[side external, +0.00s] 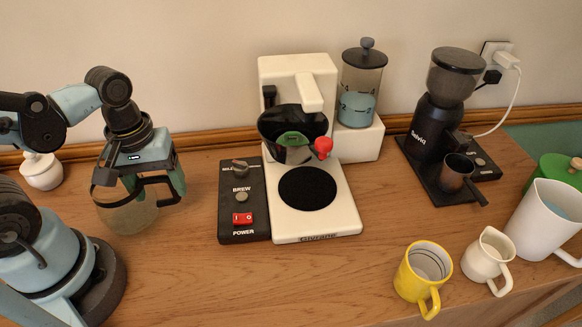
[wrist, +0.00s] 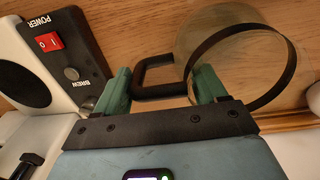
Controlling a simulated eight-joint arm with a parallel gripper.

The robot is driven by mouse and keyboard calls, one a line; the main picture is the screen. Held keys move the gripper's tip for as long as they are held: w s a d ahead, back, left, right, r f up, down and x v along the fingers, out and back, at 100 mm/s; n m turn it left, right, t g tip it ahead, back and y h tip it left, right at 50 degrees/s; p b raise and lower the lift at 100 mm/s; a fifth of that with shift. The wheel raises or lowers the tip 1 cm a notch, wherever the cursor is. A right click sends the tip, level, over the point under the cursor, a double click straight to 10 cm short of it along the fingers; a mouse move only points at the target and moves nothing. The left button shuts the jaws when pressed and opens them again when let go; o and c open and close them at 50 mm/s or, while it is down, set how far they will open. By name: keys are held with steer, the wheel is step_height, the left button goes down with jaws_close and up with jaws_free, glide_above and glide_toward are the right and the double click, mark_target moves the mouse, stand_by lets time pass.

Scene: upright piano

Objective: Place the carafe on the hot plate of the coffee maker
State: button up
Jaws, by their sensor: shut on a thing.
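The clear glass carafe (side external: 128,214) with a black band and black handle is at the left of the counter, left of the coffee maker. My gripper (side external: 155,188) points down at it and is shut on its handle. In the wrist view the black handle (wrist: 155,76) sits between my green fingers (wrist: 163,88), and the glass body (wrist: 240,62) is beyond. The carafe looks upright; whether its base touches the counter I cannot tell. The white coffee maker (side external: 345,217) has a bare, round black hot plate (side external: 306,188) under its black filter basket (side external: 280,125).
The control panel (side external: 240,220) with a red power switch lies between carafe and hot plate. A red-tipped handle (side external: 323,147) juts from the basket above the plate. A grinder (side external: 430,130), yellow mug (side external: 424,270) and white jugs (side external: 487,258) stand right.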

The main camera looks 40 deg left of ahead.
steer(key=shift+f, duration=0.6)
steer(key=shift+f, duration=0.1)
steer(key=o, duration=1.6)
steer(key=shift+c, duration=0.2)
steer(key=shift+s+a+r, duration=0.1)
steer(key=shift+r, duration=2.9)
steer(key=shift+s+a+r, duration=0.1)
steer(key=shift+r, duration=2.9)
steer(key=w+f+m+t, duration=0.2)
steer(key=w+m+t, duration=0.5)
steer(key=w+m, duration=0.2)
steer(key=shift+w+d+f, duration=0.25)
steer(key=shift+w+f, duration=0.05)
